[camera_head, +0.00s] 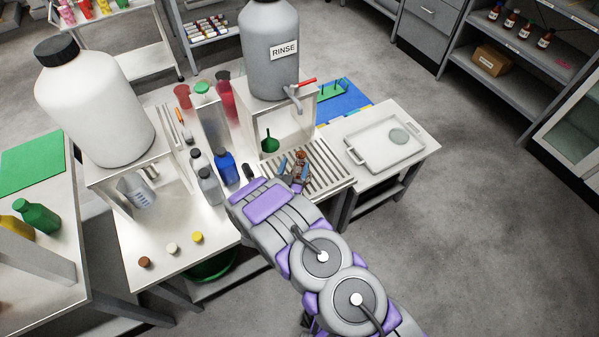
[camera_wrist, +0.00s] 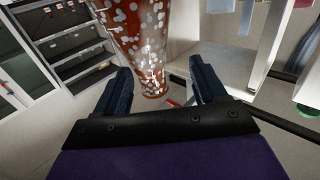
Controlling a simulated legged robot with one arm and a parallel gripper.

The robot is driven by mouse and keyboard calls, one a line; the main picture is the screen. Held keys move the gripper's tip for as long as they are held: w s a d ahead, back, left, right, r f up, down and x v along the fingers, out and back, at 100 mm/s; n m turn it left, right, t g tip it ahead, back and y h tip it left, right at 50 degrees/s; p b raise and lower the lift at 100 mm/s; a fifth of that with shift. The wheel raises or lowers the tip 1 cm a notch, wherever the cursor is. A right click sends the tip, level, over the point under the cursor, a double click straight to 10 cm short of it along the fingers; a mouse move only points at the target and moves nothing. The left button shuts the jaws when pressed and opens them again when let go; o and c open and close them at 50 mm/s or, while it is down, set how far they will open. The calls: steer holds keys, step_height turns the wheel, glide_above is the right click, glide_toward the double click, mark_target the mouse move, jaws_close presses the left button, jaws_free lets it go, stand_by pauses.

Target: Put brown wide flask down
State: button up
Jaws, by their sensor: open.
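The brown wide flask (camera_head: 302,160) is at the slatted drain rack (camera_head: 322,172) below the RINSE tank in the head view. In the wrist view the brown flask (camera_wrist: 146,45) is large, speckled with pale spots or drops, and runs off the top edge. My gripper (camera_head: 292,170) is at the flask in the head view. In the wrist view my gripper (camera_wrist: 164,80) has its dark fingers apart, one on each side of the flask, with gaps showing. Whether the flask's base rests on the slats is hidden.
The grey RINSE tank (camera_head: 270,50) with its red-handled tap (camera_head: 298,90) stands close behind. Blue (camera_head: 226,166) and grey (camera_head: 208,184) bottles stand left of the rack. A white tray (camera_head: 388,143) lies to the right. Three small caps (camera_head: 171,248) lie at the front left.

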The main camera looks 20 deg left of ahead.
mark_target(301, 157)
steer(key=w, duration=0.1)
steer(key=w+d+b, duration=0.1)
steer(key=w, duration=0.1)
steer(key=w+d, duration=0.1)
steer(key=w, duration=0.1)
steer(key=shift+d+r, duration=0.1)
steer(key=shift+r, duration=0.2)
steer(key=shift+a+f, duration=0.1)
steer(key=shift+a, duration=0.4)
steer(key=shift+a+f, duration=0.15)
steer(key=shift+a, duration=0.2)
steer(key=c, duration=0.3)
steer(key=shift+d+r, duration=0.2)
steer(key=shift+d, duration=0.5)
steer(key=c, duration=0.6)
steer(key=shift+a, duration=0.15)
steer(key=c, duration=0.3)
steer(key=shift+a+f, duration=0.1)
steer(key=shift+a, duration=0.25)
jaws_close()
